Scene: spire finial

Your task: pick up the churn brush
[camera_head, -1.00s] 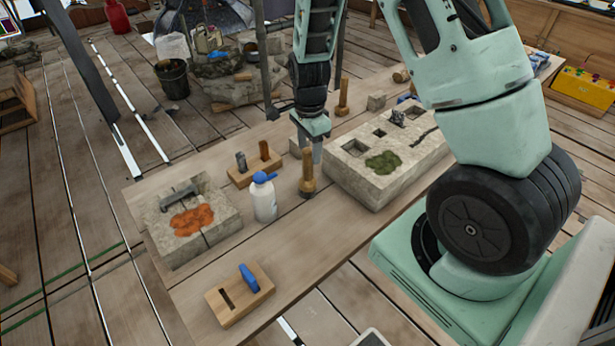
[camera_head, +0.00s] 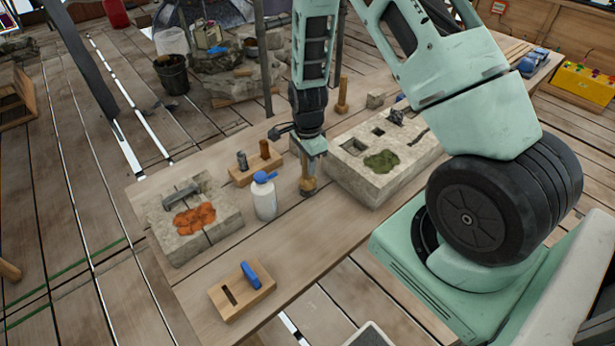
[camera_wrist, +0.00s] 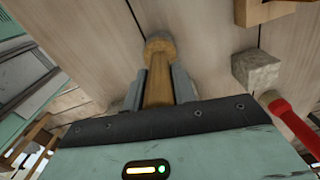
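The churn brush seems to be the wooden, peg-like thing standing on the bench; its round end (camera_head: 307,187) shows just below my gripper (camera_head: 311,168) in the head view. In the wrist view its wooden shaft (camera_wrist: 158,88) lies between the two grey fingers of my gripper (camera_wrist: 160,87), with the wider round end beyond the fingertips. The fingers are close on both sides of the shaft. I cannot tell whether they press on it. The upper part of the brush is hidden by my gripper in the head view.
A white bottle with a blue cap (camera_head: 264,198) stands just left of the brush. A stone block with green moss (camera_head: 365,190) is close on the right. A wooden rack (camera_head: 243,176) is behind the bottle. Another wooden peg (camera_head: 342,95) stands farther back.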

